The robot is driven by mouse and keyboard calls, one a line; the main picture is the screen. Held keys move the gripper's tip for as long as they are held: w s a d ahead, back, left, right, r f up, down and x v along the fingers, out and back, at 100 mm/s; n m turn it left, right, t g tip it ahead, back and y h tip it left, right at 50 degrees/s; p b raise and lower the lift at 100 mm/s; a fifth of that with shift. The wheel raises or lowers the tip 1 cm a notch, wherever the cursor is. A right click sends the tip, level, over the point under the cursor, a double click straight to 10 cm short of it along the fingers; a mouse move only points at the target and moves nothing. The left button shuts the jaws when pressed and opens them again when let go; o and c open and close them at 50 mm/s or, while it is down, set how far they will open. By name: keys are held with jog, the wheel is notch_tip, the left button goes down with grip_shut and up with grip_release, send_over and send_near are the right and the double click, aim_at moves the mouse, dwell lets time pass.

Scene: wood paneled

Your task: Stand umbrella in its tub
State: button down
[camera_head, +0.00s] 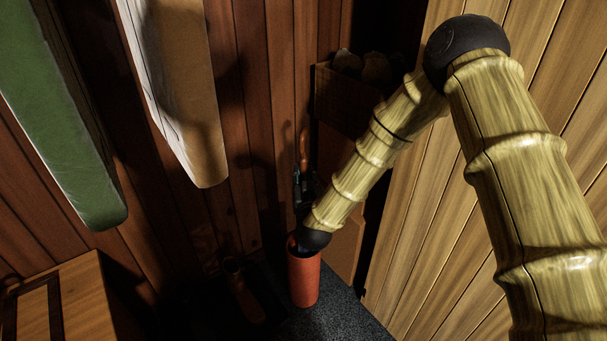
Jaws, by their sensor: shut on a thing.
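The tub (304,278) is an orange-red, upright cylinder on a dark grey floor patch at the lower middle. My dark wrist covers part of its mouth in this view. My gripper (303,188) is a small dark shape just above the wrist in the picture. It is shut on the umbrella, whose orange-brown handle (303,147) rises above the fingers. The rest of the umbrella is hidden by my wrist or lost in shadow. I cannot tell whether its lower end is inside the tub.
A wooden box or bench (70,295) stands at lower left. A dim brown object (243,290) is left of the tub. A wooden cabinet (340,105) stands behind; a pale plank wall (430,230) is right.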

jog(key=c, duration=1.2)
grip_release()
jog(key=shift+o, duration=0.2)
jog(key=s+d, duration=0.1)
jog(key=s, duration=1.1)
jog(key=shift+d, duration=0.1)
